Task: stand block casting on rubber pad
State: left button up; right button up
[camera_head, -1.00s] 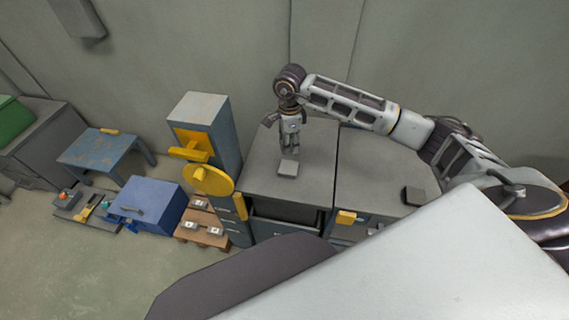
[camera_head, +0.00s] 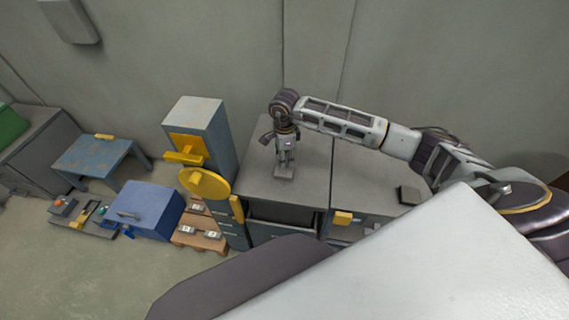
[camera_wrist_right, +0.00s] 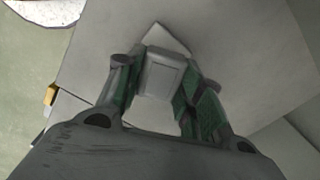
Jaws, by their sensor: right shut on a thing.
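My right gripper (camera_head: 285,160) points down over the left grey cabinet top. It is shut on a small grey block casting (camera_wrist_right: 163,73), which shows between the fingers in the right wrist view. Below the block is a pale flat square (camera_head: 284,174); its corner shows past the block in the wrist view (camera_wrist_right: 170,37). I cannot tell whether the block touches it. A dark square pad (camera_head: 409,194), which looks like the rubber pad, lies on the right cabinet top, apart from the gripper. My left gripper is not in view.
The bare grey cabinet top (camera_head: 255,180) surrounds the gripper, with an open drawer (camera_head: 283,214) below its front. A blue-grey tower with yellow parts (camera_head: 203,125) stands close on the left. Several blocks lie on a wooden pallet (camera_head: 200,240). A blue box (camera_head: 148,210) stands farther left.

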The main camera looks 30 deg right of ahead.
dwell(0.3)
jog(key=shift+f, duration=1.95)
jog(key=shift+f, duration=0.1)
jog(key=o, duration=1.1)
notch_tip(320, 180, up, 12)
jog(key=shift+r+b, duration=0.15)
jog(key=shift+b, duration=0.15)
